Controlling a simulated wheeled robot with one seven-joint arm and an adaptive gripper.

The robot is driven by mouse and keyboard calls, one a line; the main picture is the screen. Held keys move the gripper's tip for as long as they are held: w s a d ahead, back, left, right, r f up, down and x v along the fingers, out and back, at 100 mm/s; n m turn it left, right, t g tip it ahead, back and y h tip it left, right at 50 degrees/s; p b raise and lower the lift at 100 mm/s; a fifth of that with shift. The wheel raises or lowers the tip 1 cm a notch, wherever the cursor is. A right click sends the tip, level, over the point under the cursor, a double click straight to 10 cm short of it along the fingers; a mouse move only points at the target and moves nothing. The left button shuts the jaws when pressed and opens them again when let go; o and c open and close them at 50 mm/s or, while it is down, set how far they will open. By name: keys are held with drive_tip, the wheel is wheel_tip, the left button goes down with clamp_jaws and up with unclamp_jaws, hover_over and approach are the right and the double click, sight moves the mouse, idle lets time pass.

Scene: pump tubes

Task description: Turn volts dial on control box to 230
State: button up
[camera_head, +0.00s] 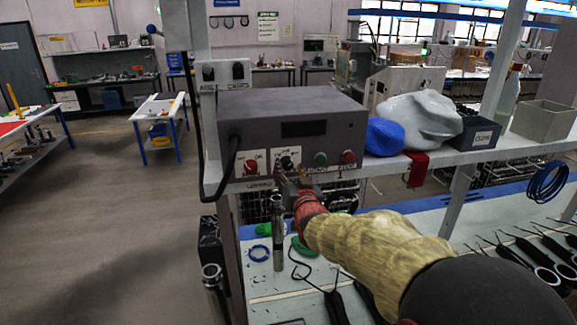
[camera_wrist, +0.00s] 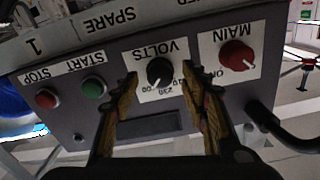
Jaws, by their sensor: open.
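The control box (camera_head: 345,115) is a grey box on the shelf, with a dark display, knobs and buttons on its front. The black volts dial (camera_wrist: 159,72) sits on a white plate, upside down in the wrist view. The dial (camera_head: 288,163) also shows in the head view, just above my gripper. A white mark shows on its lower left edge; I cannot tell which number it meets. My gripper (camera_wrist: 160,88) is open, its two yellowish-padded fingers on either side of the dial, apparently without touching it. In the head view my gripper (camera_head: 289,182) is at the box's front.
The red main knob (camera_wrist: 236,55) is close beside the right finger in the wrist view. The green start button (camera_wrist: 94,88) and red stop button (camera_wrist: 47,98) are on the other side. A blue object (camera_head: 384,137) and a grey bag (camera_head: 420,115) lie right of the box.

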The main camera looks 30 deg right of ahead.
drive_tip(key=shift+x, duration=0.95)
drive_tip(key=shift+c, duration=1)
drive_tip(key=c, duration=1)
drive_tip(key=shift+o, duration=0.2)
